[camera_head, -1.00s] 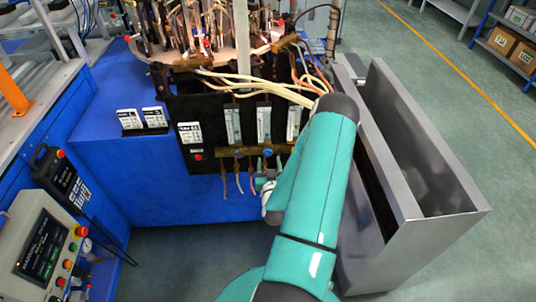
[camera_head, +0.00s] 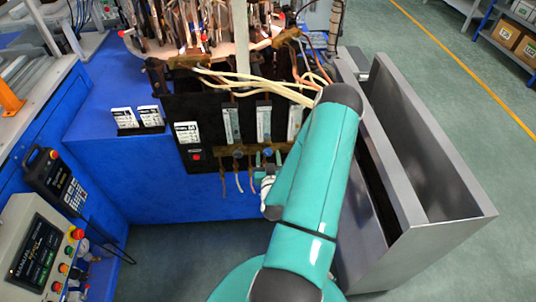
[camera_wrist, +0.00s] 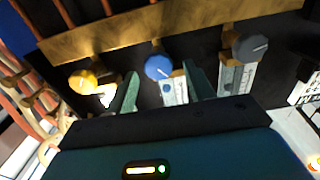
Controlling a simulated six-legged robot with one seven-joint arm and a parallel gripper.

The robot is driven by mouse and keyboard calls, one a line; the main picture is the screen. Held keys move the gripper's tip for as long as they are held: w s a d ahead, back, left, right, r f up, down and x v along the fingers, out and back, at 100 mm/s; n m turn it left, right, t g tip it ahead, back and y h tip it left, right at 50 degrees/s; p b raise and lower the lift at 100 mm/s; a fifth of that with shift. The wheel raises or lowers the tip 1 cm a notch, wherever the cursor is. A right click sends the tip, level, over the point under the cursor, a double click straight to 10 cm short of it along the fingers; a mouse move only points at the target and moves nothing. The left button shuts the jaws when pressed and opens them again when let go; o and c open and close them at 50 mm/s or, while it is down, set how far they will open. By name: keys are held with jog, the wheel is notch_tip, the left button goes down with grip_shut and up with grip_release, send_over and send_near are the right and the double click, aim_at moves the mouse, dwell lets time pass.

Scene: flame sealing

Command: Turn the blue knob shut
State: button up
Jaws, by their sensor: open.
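The blue knob (camera_wrist: 158,67) sits on a brass bar in the middle of the wrist view, with a white pointer line on its face. It also shows small in the head view (camera_head: 267,153). My gripper (camera_wrist: 160,90) is open, its two green fingers apart, one to each side below the blue knob in the wrist picture. The knob appears in line with the gap between the fingers; whether they touch it I cannot tell. In the head view my gripper (camera_head: 266,164) is small and partly hidden by my arm.
A yellow knob (camera_wrist: 83,81) is on the left and a dark grey knob (camera_wrist: 249,46) on the right of the same brass bar (camera_wrist: 120,38). Hoses hang below the bar in the head view. A grey metal bin (camera_head: 440,235) stands right of my arm.

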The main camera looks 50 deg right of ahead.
jog(key=shift+w+d+f, duration=0.1)
jog(key=shift+w+d, duration=0.05)
jog(key=shift+d, duration=0.1)
jog(key=c, duration=1)
jog(key=shift+o, duration=0.2)
jog(key=shift+m, duration=0.3)
jog(key=m, duration=0.3)
jog(key=shift+m, duration=1.7)
jog(key=shift+d, duration=0.1)
